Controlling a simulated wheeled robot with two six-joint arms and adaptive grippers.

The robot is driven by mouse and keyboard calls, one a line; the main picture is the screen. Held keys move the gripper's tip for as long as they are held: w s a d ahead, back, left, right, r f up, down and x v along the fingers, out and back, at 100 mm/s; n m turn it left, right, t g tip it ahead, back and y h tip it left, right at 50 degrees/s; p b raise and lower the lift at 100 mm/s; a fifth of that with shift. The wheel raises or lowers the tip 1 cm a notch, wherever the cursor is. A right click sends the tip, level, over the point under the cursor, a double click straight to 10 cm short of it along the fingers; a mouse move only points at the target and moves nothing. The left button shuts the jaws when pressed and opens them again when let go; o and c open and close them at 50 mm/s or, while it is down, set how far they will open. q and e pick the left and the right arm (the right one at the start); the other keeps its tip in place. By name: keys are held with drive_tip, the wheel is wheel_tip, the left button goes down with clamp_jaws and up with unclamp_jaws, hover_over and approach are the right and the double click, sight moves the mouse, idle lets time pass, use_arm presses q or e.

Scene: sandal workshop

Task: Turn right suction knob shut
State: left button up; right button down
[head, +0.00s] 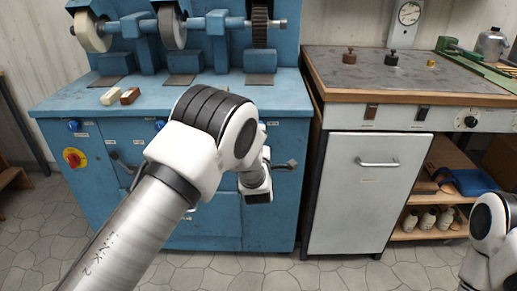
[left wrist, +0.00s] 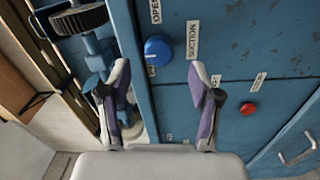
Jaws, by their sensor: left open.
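The blue suction knob (left wrist: 158,50) shows in the left wrist view on the blue machine front, near the panel's edge. Labels reading SUCTION and OPEN are beside it. My left gripper (left wrist: 161,82) is open, its two fingers apart and nothing between them. The knob appears beyond the fingertips, in line with the gap; I see no contact. In the head view my left gripper (head: 257,185) is low before the machine's right part, its fingers hidden. My left arm mostly covers the right knob's area there. My right gripper is out of view; only part of my right arm shows.
The blue machine (head: 80,103) carries grinding wheels, with two small blocks (head: 120,96) on its top. More blue knobs (head: 74,126) and a red switch (head: 74,158) are at left. A red button (left wrist: 249,108) is near my fingers. A white cabinet (head: 365,190) stands right.

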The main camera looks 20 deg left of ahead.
use_arm(q)
drive_tip(key=v, duration=0.6)
drive_tip(key=shift+s, duration=0.4)
drive_tip(key=shift+d, duration=0.1)
